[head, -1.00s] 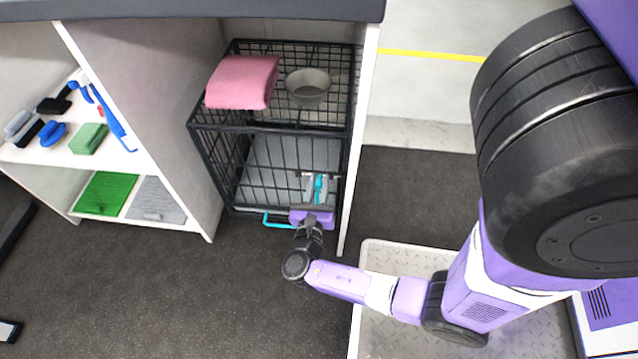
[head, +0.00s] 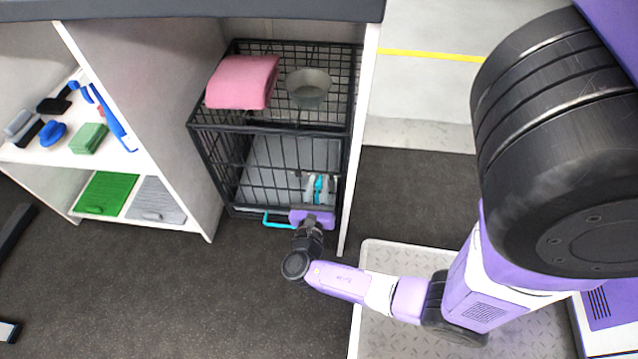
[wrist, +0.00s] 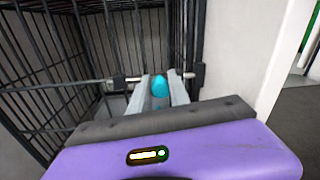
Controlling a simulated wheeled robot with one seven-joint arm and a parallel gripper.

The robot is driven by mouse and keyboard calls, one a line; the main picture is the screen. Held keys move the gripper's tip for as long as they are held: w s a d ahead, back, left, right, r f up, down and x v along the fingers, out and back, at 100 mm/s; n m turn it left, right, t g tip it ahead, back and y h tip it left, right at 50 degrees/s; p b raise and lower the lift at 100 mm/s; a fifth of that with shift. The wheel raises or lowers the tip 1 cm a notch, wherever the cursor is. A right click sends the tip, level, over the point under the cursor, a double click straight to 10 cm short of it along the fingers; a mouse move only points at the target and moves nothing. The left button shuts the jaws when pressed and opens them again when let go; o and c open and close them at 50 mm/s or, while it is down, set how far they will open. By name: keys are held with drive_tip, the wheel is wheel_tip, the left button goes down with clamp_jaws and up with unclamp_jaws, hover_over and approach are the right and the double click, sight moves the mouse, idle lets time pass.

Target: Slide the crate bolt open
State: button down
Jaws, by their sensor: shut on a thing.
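The dark wire crate (head: 262,131) stands under the counter, its barred front facing me. Its bolt (wrist: 75,84) is a thin metal rod running level across the bars, with dark brackets on it. The turquoise bolt knob (wrist: 159,86) sits between the two grey fingers of my gripper (wrist: 162,90). In the head view my gripper (head: 319,189) is at the lower right of the crate front, shut on the knob. The fingers and my purple palm hide part of the rod and the bars below.
A pink folded towel (head: 242,82) and a grey bowl (head: 308,88) rest on the crate. A white panel (head: 358,150) stands close on its right. A shelf unit (head: 140,165) with brushes is at left. A turquoise handle (head: 278,223) shows at the crate's bottom. Floor in front is clear.

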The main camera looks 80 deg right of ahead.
drive_tip(key=shift+w, duration=0.1)
drive_tip(key=shift+w+a, duration=0.15)
drive_tip(key=shift+w, duration=1.7)
drive_tip(key=c, duration=1.2)
unclamp_jaws()
drive_tip(key=p, duration=0.3)
approach(308, 171)
drive_tip(key=shift+a+f, duration=0.15)
drive_tip(key=shift+a, duration=0.85)
